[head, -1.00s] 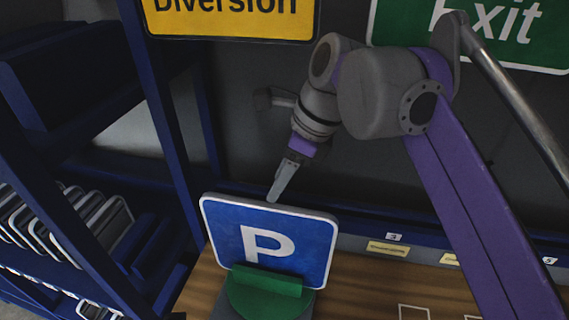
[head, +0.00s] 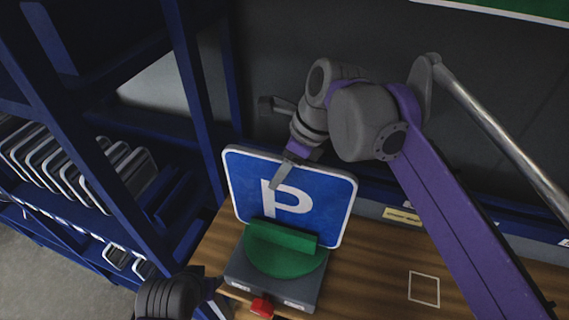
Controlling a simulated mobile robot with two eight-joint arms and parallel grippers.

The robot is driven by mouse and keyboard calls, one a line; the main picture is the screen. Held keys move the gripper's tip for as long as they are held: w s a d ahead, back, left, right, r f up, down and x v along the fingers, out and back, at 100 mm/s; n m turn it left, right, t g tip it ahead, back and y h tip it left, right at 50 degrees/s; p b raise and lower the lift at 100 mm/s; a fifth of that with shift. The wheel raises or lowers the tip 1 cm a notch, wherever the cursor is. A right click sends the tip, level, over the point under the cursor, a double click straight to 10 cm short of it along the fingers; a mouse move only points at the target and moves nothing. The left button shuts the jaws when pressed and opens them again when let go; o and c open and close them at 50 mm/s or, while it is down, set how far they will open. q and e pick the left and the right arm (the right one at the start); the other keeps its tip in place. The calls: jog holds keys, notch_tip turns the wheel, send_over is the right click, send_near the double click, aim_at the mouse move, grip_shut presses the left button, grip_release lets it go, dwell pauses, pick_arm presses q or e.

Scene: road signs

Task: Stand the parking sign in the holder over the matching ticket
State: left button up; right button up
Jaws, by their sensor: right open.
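The blue parking sign (head: 325,208) with a white P stands upright, leaning slightly back. Its lower edge is hidden behind a green slotted piece (head: 283,257) on a grey base (head: 240,272); I cannot tell how firmly it sits there. My right gripper (head: 279,184) is open and empty, pointing down in front of the sign's face in the picture; contact is unclear. My left arm's dark end (head: 168,298) shows at the bottom left, its jaws unclear. A yellow ticket (head: 403,216) is on the back ledge, its print unreadable.
A red knob (head: 262,306) is on the grey base's front. A blue rack (head: 80,150) with several grey-edged signs stands at the left. The wooden table (head: 370,275) has a white square outline (head: 424,289) and is clear around it. A green sign hangs above.

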aim_at(278, 157)
jog(key=shift+c, duration=0.3)
grip_shut()
dwell(1.1)
jog(key=shift+r+p, duration=1.2)
jog(key=shift+r, duration=1.25)
jog(key=shift+r+p, duration=0.45)
jog(key=shift+r, duration=0.7)
pick_arm(q)
jog(key=shift+t, duration=0.3)
jog(key=shift+w+r, duration=0.45)
jog(key=shift+r, duration=0.4)
jog(key=shift+w+r, duration=0.5)
jog(key=shift+r, duration=0.35)
jog(key=shift+w+r, duration=0.45)
jog(key=shift+r, duration=0.4)
pick_arm(e)
jog(key=shift+r, duration=1.2)
